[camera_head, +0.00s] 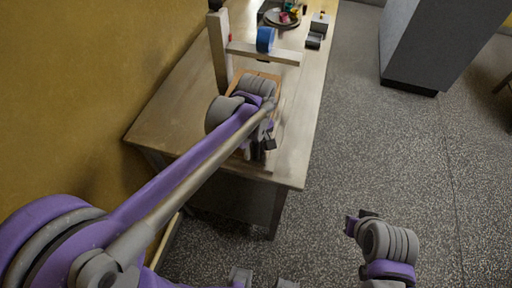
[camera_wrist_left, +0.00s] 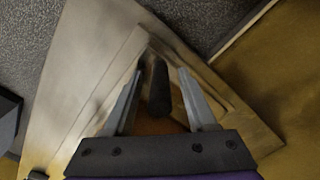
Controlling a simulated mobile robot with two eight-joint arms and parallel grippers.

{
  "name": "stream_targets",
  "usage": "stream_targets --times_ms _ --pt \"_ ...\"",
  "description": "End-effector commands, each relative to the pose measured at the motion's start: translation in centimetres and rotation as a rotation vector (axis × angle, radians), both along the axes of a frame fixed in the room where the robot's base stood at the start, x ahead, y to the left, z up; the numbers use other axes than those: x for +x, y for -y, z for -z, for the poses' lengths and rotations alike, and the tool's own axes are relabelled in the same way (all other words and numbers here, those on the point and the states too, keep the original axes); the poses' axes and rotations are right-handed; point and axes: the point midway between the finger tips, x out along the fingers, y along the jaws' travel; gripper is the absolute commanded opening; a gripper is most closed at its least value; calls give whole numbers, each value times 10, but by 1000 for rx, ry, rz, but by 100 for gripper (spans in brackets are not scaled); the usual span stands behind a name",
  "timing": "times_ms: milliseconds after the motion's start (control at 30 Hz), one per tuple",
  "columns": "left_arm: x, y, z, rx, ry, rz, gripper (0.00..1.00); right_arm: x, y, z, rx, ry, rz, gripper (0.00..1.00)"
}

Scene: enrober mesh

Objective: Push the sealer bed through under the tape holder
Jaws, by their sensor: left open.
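The tape holder is a pale wooden post (camera_head: 219,48) with a horizontal arm (camera_head: 285,57) carrying a blue tape roll (camera_head: 265,40). The sealer bed, an orange-brown board (camera_head: 275,79), lies on the table just in front of the holder, mostly hidden by my left wrist. My left gripper (camera_head: 264,146) is over the near part of the bed. In the left wrist view its two fingers (camera_wrist_left: 161,74) are apart, with a dark upright bar or handle (camera_wrist_left: 160,95) between them; contact cannot be told. My right gripper (camera_head: 352,224) is off the table at lower right, its jaws unclear.
The wooden table (camera_head: 160,122) has bare surface left and right of the bed. A dark round tray (camera_head: 281,18) with colourful items and small grey boxes (camera_head: 314,40) stand at the far end. A yellow wall (camera_head: 90,80) runs along the left. Floor is open at right.

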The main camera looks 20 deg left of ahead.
Motion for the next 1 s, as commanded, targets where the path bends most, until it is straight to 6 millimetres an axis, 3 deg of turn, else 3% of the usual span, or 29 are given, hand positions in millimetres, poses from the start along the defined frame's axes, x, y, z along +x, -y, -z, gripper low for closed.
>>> stream_targets --times_ms 33,367,1000 --pt "0 0 0 0 0 0 57 0 0 0 0 0 0 0" --pt "0 0 0 0 0 0 0 0 0 0 0 0 0 0" --pt "0 0 -1 0 0 0 0 0 0 0 0 0 0 0"
